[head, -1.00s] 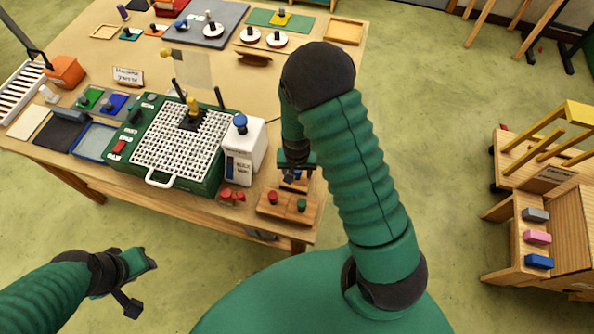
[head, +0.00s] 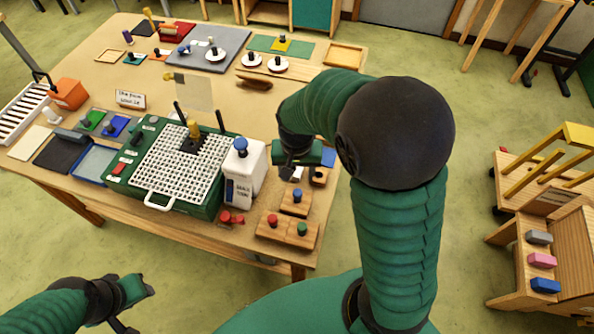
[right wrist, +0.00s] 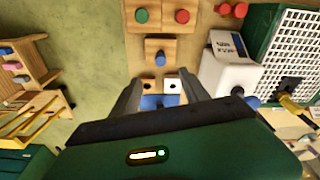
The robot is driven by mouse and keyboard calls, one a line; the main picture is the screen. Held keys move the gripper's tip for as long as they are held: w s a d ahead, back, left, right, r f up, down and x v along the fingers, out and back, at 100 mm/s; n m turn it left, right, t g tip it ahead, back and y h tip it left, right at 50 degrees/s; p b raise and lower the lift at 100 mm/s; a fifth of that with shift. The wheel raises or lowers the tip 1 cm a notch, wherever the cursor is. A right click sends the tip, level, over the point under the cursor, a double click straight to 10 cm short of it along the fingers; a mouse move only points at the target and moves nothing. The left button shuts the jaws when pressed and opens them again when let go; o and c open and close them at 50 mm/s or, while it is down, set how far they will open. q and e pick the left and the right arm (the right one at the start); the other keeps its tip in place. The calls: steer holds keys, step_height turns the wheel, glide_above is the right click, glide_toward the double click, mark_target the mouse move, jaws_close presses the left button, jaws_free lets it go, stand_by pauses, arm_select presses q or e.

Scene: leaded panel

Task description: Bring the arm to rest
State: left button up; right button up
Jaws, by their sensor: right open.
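My right gripper (head: 295,172) hangs over the right edge of the table, beside the white bottle (head: 248,175). In the right wrist view its two fingers (right wrist: 162,95) are spread with nothing held between them. A wooden block with a blue knob (head: 296,202) and a wooden block with red and green knobs (head: 288,233) lie on the table near it. My right arm is bent, with its dark elbow high at the right. My left gripper (head: 138,305) is low at the left, off the table's front, its fingers apart and empty; its lower part is cut off by the frame.
A green case with a white grid (head: 180,152) fills the table's front middle. A red knobbed piece (head: 231,217) lies before the bottle. A sign (head: 130,99) and a grey board (head: 208,52) are farther back. A wooden shelf unit (head: 520,235) stands right, with open floor between.

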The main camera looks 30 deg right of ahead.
steer(key=shift+r, duration=0.15)
stand_by(0.3)
steer(key=s+a+f+n+t+b, duration=0.1)
steer(key=s+a+f+n+b, duration=0.5)
steer(key=s+f+n+b, duration=0.1)
step_height(320, 180, down, 3)
steer(key=shift+r+y+b, duration=0.1)
steer(key=shift+y+b, duration=0.3)
steer(key=shift+b, duration=0.45)
